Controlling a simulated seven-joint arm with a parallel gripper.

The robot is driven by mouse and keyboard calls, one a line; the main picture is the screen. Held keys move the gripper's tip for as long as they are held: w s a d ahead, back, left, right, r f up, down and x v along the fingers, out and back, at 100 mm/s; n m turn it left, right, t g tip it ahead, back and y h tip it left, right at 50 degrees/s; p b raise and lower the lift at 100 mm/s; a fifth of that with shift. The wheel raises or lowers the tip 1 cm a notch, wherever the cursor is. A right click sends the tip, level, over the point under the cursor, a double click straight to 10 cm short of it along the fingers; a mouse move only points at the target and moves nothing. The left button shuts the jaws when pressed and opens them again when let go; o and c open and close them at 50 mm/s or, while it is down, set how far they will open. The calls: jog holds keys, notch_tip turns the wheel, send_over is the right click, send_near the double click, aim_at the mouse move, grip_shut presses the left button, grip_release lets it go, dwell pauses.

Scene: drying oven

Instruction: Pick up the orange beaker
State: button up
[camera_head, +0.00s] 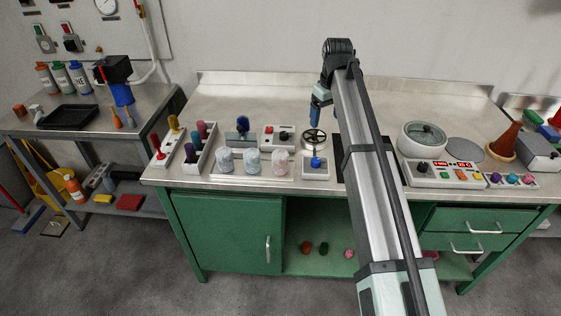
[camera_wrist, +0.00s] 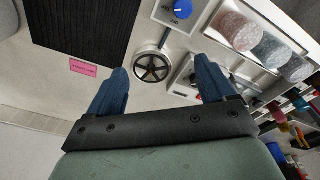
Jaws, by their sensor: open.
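No clearly orange beaker shows in either view. Three pale speckled, cup-like vessels stand in a row on the bench: a greyish one (camera_head: 225,160), a bluish one (camera_head: 252,162) and a pinkish one (camera_head: 280,162). In the wrist view the pinkish one (camera_wrist: 238,31) is at upper right, beside the bluish one (camera_wrist: 270,50) and the greyish one (camera_wrist: 297,68). A small orange-red object (camera_head: 306,247) lies on the shelf under the bench; I cannot tell what it is. My gripper (camera_head: 315,115) is open and empty above the bench, its fingers (camera_wrist: 160,68) spread in the wrist view.
A black handwheel (camera_head: 314,139) and a blue-knobbed box (camera_head: 317,164) are near my gripper. A black mat (camera_wrist: 80,25) lies beside the wheel. A round-lidded device (camera_head: 423,138) and an orange-brown cone (camera_head: 505,138) stand to the right. The bench's back left is clear.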

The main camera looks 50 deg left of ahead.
jog(key=n+h, duration=0.1)
jog(key=n, duration=0.1)
send_near(280, 153)
jog(key=shift+g, duration=0.3)
jog(key=f, duration=0.6)
jog(key=shift+w+f, duration=0.4)
jog(key=shift+s+d+f, duration=0.1)
jog(key=shift+f, duration=1.15)
jog(key=shift+s+d+f, duration=0.1)
jog(key=shift+s+f, duration=0.05)
jog(key=shift+f, duration=1.1)
jog(key=shift+a, duration=0.1)
jog(key=c, duration=1)
jog(key=shift+c, duration=0.2)
jog(key=shift+r, duration=0.1)
